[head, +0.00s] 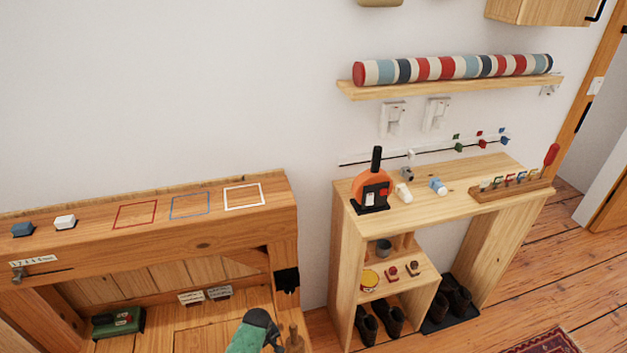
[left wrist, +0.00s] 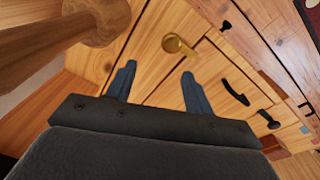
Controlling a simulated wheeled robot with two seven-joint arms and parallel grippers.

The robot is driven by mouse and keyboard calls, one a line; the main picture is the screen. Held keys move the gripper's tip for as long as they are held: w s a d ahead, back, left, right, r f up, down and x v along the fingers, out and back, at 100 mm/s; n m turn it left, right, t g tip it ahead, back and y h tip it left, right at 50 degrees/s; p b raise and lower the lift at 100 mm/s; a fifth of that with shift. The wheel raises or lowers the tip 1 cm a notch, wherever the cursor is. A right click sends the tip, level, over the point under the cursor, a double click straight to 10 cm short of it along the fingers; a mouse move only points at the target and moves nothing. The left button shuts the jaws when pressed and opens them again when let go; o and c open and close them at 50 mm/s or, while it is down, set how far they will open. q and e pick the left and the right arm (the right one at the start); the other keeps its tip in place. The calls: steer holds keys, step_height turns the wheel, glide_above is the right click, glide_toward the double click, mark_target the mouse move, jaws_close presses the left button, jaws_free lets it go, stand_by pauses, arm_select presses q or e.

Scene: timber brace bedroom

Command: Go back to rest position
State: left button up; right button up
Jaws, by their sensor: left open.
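My left gripper (left wrist: 158,70) shows in the left wrist view. Its two blue-grey fingers are apart, with nothing between them. Wooden panels with a round brass fitting (left wrist: 175,43) lie beyond the fingertips, and no contact is visible. A thick rounded wooden part (left wrist: 95,22) is close to the camera at the upper left. In the head view I cannot make out the left gripper's fingers. A green and dark shape (head: 254,333) enters at the bottom edge; I cannot tell whether it is part of me. My right gripper is in neither view.
A wooden bench (head: 245,225) with coloured outlines stands at left. A wooden shelf unit (head: 345,265) with an orange and black device (head: 372,188) stands at right. A wall shelf (head: 450,88) holds a striped roll (head: 450,68). Black handles (left wrist: 235,92) project from the panels.

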arm_select(q)
steer(key=w+r+m+t, duration=0.3)
steer(key=w+r+m, duration=0.1)
steer(key=m, duration=0.4)
steer(key=s+f, duration=0.4)
steer(key=s, duration=0.8)
steer(key=s+f+m+g, duration=0.1)
steer(key=s+f, duration=0.3)
steer(key=s, duration=0.8)
steer(key=s+f+g, duration=0.1)
steer(key=s+f, duration=0.3)
steer(key=s, duration=0.8)
steer(key=shift+a+f+m+h, duration=0.25)
steer(key=shift+a+m+h, duration=0.05)
steer(key=shift+a, duration=0.15)
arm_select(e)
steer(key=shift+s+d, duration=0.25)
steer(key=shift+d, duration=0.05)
